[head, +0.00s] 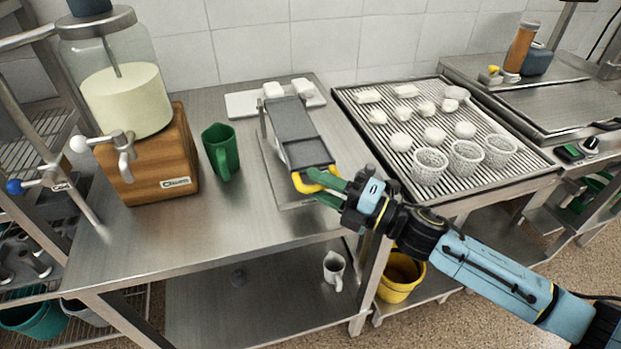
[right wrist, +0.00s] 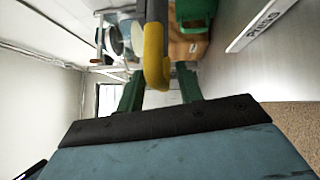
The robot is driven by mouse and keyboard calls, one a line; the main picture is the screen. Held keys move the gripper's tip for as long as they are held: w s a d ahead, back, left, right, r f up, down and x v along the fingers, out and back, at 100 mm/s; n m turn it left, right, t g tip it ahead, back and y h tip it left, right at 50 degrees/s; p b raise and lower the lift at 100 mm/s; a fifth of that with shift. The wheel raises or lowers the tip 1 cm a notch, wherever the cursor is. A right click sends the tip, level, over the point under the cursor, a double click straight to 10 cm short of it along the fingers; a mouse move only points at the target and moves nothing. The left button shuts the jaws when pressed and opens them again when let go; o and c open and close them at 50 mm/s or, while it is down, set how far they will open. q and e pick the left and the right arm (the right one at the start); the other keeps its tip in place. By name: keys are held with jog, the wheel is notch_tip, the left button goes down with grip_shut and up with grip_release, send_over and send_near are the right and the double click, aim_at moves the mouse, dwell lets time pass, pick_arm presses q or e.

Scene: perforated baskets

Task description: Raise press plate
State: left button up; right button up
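The press (head: 268,165) stands on the steel table. Its dark grey press plate (head: 296,122) lies over the metal base and ends at the front in a yellow handle (head: 300,184). My right gripper (head: 328,188) is at this handle, its green fingers apart above and below it. In the right wrist view the yellow handle (right wrist: 156,60) sits between the two spread fingers (right wrist: 160,85); small gaps seem to show beside it. Whether a finger touches it is unclear. My left gripper is not in view.
A drink dispenser (head: 125,95) and green pitcher (head: 221,152) stand left of the press. White blocks on a board (head: 240,104) lie behind it. On the right, a ribbed rack (head: 375,117) holds perforated baskets (head: 466,159) and white pieces. The table front is clear.

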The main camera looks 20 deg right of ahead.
jog(key=shift+x, duration=1.1)
grip_shut()
